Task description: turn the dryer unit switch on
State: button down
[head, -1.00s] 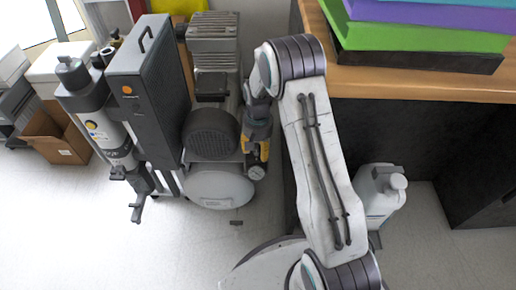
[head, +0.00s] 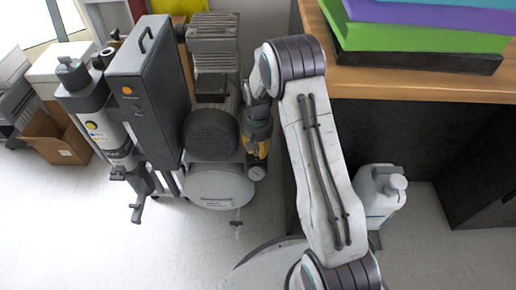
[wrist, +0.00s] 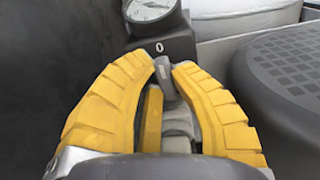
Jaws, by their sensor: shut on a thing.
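My gripper (wrist: 162,66) has yellow ridged fingers. In the wrist view its tips are closed around a small grey switch lever (wrist: 160,70). The lever stands in front of a dark switch box (wrist: 168,46) marked "0", with a round gauge (wrist: 152,8) above it. In the head view my gripper (head: 261,152) points down at the right side of the compressor, just above the gauge (head: 256,173). The switch itself is hidden there by my gripper. A tall dark grey cabinet unit (head: 146,95) with an orange logo stands left of the compressor.
The compressor's motor (head: 211,132) and white tank (head: 218,190) are close to my gripper's left. A wooden desk (head: 400,68) with coloured binders is at the right. A white jug (head: 378,195) stands below it. A cardboard box (head: 55,140) is at the left. The floor in front is clear.

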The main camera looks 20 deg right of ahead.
jog(key=n+p, duration=0.1)
jog(key=n, duration=0.3)
jog(key=shift+d, duration=0.1)
jog(key=n, duration=0.2)
jog(key=n+p, duration=0.1)
jog(key=n, duration=0.1)
jog(key=shift+w+n, duration=0.2)
jog(key=shift+n, duration=0.2)
jog(key=n+p, duration=0.1)
jog(key=n, duration=0.3)
jog(key=shift+w+n, duration=0.1)
jog(key=shift+n, duration=0.2)
jog(key=n, duration=0.4)
jog(key=shift+w+p, duration=0.1)
jog(key=shift+p, duration=0.2)
jog(key=shift+n, duration=0.3)
jog(key=c, duration=1.1)
grip_release()
jog(key=shift+o, duration=0.2)
